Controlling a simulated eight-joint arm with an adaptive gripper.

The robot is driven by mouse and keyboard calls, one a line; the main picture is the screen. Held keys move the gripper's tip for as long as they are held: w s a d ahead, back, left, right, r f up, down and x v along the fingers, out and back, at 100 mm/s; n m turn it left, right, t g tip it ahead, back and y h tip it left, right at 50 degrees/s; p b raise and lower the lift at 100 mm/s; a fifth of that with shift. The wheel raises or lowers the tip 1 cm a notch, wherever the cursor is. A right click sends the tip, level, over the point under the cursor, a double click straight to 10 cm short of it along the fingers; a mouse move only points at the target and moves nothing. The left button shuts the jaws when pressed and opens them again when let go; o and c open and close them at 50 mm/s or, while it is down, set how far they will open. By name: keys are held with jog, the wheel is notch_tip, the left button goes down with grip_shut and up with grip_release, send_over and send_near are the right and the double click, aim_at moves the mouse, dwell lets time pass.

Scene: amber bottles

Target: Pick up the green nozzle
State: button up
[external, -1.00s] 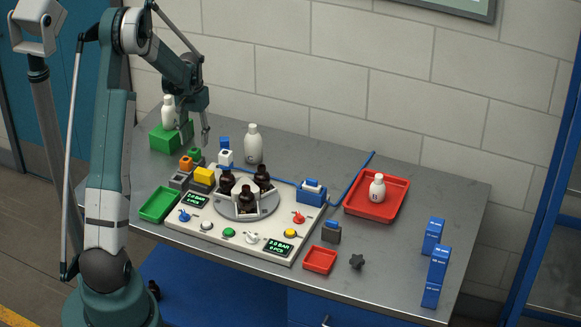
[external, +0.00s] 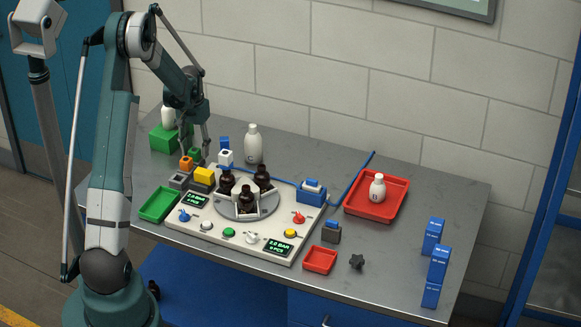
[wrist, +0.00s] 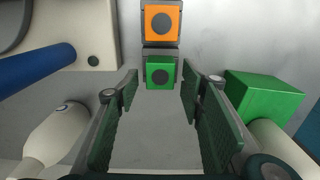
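The green nozzle (wrist: 160,72) is a small square block with a dark round centre, in the wrist view. My gripper (wrist: 159,84) is open, with one finger on each side of the green nozzle and visible gaps between. In the external view the green nozzle (external: 195,153) is partly hidden behind my gripper (external: 199,150), which is low over the back left of the panel.
An orange nozzle (wrist: 161,23) stands beside the green one. A green block (wrist: 262,97) with a white bottle on it is to the right in the wrist view. Another white bottle (wrist: 58,132) and a blue hose (wrist: 38,70) are at left.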

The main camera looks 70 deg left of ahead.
aim_at(196, 148)
jog(key=shift+c, duration=0.2)
jog(key=c, duration=0.9)
jog(key=shift+r, duration=0.1)
jog(key=shift+r+p, duration=0.35)
jog(key=shift+r, duration=4.6)
